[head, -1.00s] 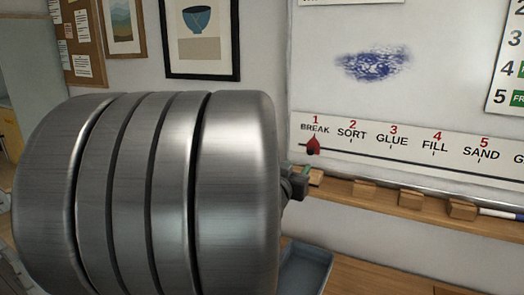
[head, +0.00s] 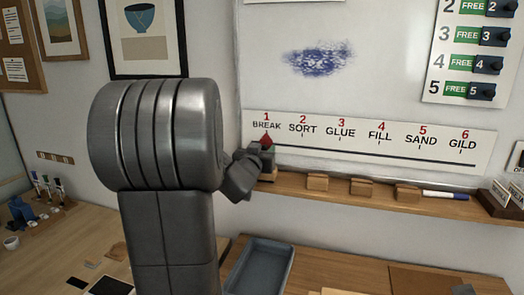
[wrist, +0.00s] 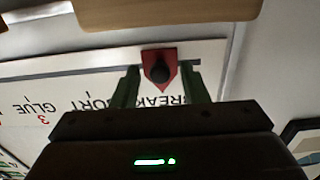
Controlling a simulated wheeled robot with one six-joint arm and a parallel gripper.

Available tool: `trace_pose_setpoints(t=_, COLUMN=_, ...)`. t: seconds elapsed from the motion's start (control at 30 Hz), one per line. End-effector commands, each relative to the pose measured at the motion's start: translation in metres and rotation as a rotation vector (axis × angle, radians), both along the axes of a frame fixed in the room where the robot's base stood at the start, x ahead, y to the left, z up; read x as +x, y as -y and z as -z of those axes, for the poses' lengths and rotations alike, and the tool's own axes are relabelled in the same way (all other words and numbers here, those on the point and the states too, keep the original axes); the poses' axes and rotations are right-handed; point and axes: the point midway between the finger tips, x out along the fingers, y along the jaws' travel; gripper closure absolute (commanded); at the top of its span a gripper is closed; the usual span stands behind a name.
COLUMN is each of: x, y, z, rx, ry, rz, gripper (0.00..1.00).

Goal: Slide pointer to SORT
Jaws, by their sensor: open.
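The red pointer (head: 266,140) sits at BREAK, the left end of the track on the white label strip (head: 400,131). SORT (head: 302,128) is the mark just to its right. In the wrist view, which is upside down, the red pointer (wrist: 160,72) has a dark round knob. My gripper (wrist: 160,80) is open, with its green fingers on either side of the pointer. I cannot tell whether they touch it. In the head view my arm hides most of the gripper, at the strip's left end.
A wooden ledge (head: 335,192) runs below the strip, with several wooden blocks (head: 361,187) and a blue-capped marker (head: 445,195) on it. A grey tray (head: 260,268) stands on the table below. The track to the right of the pointer is clear.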

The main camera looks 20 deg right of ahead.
Motion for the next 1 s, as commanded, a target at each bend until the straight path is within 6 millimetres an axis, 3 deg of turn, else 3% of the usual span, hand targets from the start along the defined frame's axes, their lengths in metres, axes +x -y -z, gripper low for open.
trace_pose_setpoints(t=0.13, x=0.000, y=0.000, z=0.000, rx=0.000, ry=0.000, rz=0.000, gripper=0.60)
trace_pose_setpoints(t=0.37, x=0.000, y=0.000, z=0.000, rx=0.001, ry=-0.001, rz=0.000, gripper=1.00)
trace_pose_setpoints(t=0.63, x=-0.006, y=0.007, z=0.003, rx=0.000, ry=0.000, rz=0.001, gripper=1.00)
trace_pose_setpoints(t=1.0, x=-0.047, y=0.062, z=0.006, rx=-0.002, ry=0.003, rz=0.002, gripper=1.00)
